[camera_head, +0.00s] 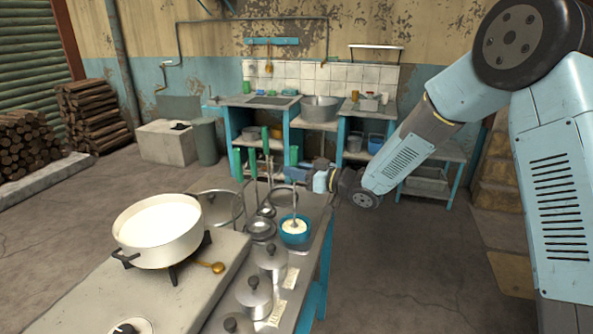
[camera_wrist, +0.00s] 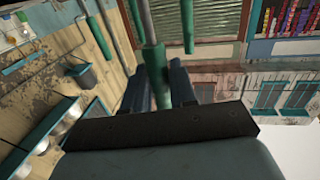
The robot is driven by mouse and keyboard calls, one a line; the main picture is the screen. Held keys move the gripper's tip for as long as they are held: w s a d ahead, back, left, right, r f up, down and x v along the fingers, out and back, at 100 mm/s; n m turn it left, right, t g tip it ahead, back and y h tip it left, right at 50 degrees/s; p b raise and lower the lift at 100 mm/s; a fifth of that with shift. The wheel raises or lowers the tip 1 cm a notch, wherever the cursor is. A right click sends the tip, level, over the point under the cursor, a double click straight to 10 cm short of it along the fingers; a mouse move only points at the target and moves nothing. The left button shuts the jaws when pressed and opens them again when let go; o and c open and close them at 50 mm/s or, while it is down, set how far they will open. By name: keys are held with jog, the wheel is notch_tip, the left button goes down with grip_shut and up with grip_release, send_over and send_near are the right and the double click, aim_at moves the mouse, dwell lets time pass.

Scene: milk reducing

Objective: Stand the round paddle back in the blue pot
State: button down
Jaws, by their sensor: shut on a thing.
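The blue pot (camera_head: 294,239) stands near the right edge of the metal counter, with something white inside it. The round paddle (camera_head: 295,205) is roughly upright above it, its thin shaft running down to the white area. Its lower end appears inside the pot's rim, but I cannot tell whether it touches the bottom. My gripper (camera_head: 306,174) comes in from the right, above the pot. In the wrist view my gripper (camera_wrist: 160,88) is shut on the paddle's green handle (camera_wrist: 155,75), with a dark finger on each side.
A large white pot of milk (camera_head: 158,230) stands on the stove at left. Lidded metal canisters (camera_head: 254,298) line the counter's front. Other green-handled tools (camera_head: 237,164) stand upright behind, left of my gripper. Open floor (camera_head: 400,270) lies to the right.

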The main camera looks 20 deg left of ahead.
jog(key=c, duration=0.8)
grip_release()
jog(key=d, duration=0.4)
jog(key=s+d, duration=0.1)
jog(key=d, duration=0.8)
jog(key=shift+s+d, duration=0.15)
jog(key=shift+d, duration=0.25)
jog(key=shift+s+d, duration=0.15)
jog(key=shift+d, duration=1.35)
jog(key=shift+s+d, duration=0.15)
jog(key=shift+d, duration=1.3)
jog(key=shift+s+d, duration=0.15)
jog(key=shift+d, duration=1.35)
